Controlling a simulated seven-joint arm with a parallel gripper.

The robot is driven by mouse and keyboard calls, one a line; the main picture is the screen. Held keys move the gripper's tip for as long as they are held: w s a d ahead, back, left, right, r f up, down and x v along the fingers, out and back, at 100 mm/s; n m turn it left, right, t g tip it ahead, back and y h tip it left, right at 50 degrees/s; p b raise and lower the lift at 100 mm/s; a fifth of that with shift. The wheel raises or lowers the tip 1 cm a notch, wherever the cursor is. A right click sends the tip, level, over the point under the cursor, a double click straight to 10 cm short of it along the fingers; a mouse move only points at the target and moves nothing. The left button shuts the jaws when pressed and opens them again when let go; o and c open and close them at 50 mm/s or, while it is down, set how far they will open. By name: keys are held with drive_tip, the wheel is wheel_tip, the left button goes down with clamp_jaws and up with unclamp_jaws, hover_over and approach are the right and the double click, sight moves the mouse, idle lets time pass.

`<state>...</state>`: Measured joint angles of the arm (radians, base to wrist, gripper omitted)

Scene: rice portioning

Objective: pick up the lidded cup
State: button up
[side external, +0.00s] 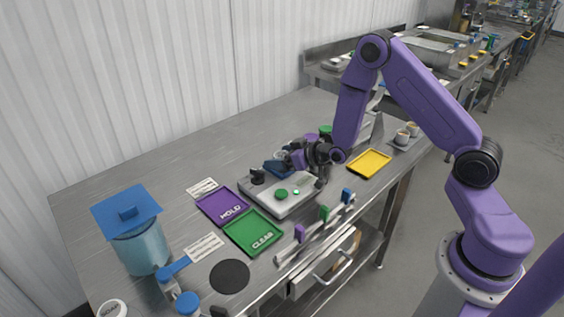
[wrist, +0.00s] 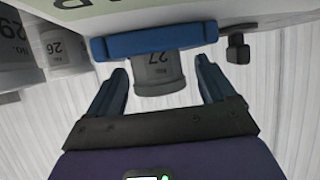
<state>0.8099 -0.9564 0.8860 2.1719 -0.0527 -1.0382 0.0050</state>
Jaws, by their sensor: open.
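A grey cup labelled 27 (wrist: 163,72) shows upside down in the wrist view, with its wider end towards my gripper's body. My gripper (wrist: 163,85) is open, and its two blue fingers stand on either side of this cup with gaps visible. A blue bar-shaped piece (wrist: 155,40) crosses the picture at the cup's far end. In the side external view my gripper (side external: 291,158) is low over the back of a grey device (side external: 295,203), by a blue piece (side external: 275,167). The cup is hard to make out there.
More grey cups, labelled 26 (wrist: 62,50) and 29 (wrist: 12,50), are at the wrist view's left. Purple (side external: 211,211) and green (side external: 246,237) trays lie left of the device. A yellow tray (side external: 369,163) lies right.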

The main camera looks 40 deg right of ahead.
drive_tip(key=c, duration=1.1)
